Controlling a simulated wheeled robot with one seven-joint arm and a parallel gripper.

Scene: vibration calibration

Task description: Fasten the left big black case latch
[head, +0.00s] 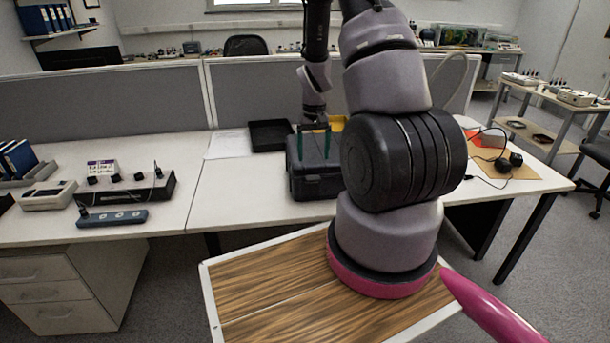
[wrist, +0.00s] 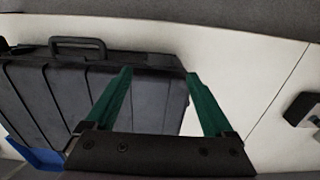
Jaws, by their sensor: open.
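The big black case (head: 313,184) stands shut on the white desk, in the middle of the head view and partly hidden by my arm. In the wrist view the black case (wrist: 55,95) fills the left and centre, with its handle (wrist: 78,42) along the upper edge. I cannot make out the left latch clearly in either view. My gripper (head: 313,150) is at the top of the case in the head view. In the wrist view my gripper (wrist: 159,74) has its two green fingers apart, with the case's right part showing between them. Nothing is held.
A black open tray (head: 270,135) lies behind the case, and something yellow (head: 337,123) shows beside it. A grey partition (head: 262,92) closes off the desk's back. A black power box (head: 130,190) stands at left. The desk left of the case is clear.

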